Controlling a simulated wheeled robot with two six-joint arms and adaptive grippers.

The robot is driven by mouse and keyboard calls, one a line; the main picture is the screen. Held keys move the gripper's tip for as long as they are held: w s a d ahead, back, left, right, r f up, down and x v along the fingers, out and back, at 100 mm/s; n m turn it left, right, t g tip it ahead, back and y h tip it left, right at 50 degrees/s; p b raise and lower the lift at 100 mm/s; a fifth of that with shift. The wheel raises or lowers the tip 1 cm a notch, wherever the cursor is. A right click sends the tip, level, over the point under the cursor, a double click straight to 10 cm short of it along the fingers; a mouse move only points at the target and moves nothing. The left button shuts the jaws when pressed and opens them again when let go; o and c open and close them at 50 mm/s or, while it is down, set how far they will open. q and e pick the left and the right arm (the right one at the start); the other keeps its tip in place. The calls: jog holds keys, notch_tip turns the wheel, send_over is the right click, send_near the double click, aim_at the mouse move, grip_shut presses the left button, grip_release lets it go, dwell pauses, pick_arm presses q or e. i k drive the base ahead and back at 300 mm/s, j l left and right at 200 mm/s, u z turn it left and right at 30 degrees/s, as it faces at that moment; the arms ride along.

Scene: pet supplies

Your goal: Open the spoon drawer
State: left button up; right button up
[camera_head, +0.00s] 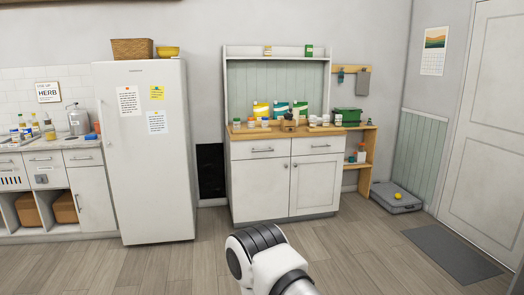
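The white cabinet in the middle has a left drawer (262,150) and a right drawer (319,146) under its wooden top. Both look shut and each has a bar handle. At the far left, the kitchen counter has a drawer front (42,158) with a handle, which also looks shut. No label that I can read marks any of them as the spoon drawer. A white and black link of my arm shows at the bottom centre, well in front of the middle cabinet. Neither of my grippers is in view.
A white fridge (150,190) stands between the counter and the cabinet. Jars and bags crowd the cabinet's wooden top (240,131). The floor (170,270) before the fridge is clear.

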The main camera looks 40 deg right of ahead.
aim_at(277, 146)
jog(key=i+l+z, duration=0.4)
jog(key=i+z, duration=0.4)
jog(key=i, duration=0.2)
